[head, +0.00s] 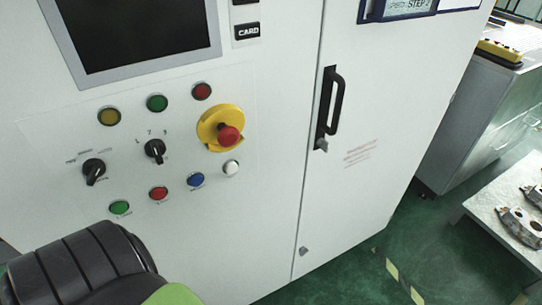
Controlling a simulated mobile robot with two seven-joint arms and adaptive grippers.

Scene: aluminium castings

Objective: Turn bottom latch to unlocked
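The bottom latch (303,251) is a small grey piece low on the white cabinet, at the seam by the door's left edge. It is too small in the head view to tell which way it is turned. The cabinet door (385,115) appears closed, its edge lying along the seam. A black upright handle (331,103) is higher on the door, with another small grey latch (321,145) at its lower end. A dark ribbed part of my arm with a green piece fills the lower left corner. Neither of my grippers shows.
Left of the seam is a control panel with a dark screen (138,35), a red emergency stop (229,135), black rotary switches and several coloured buttons. At right, a grey table (485,205) holds metal castings. Green floor (420,255) is open before the door.

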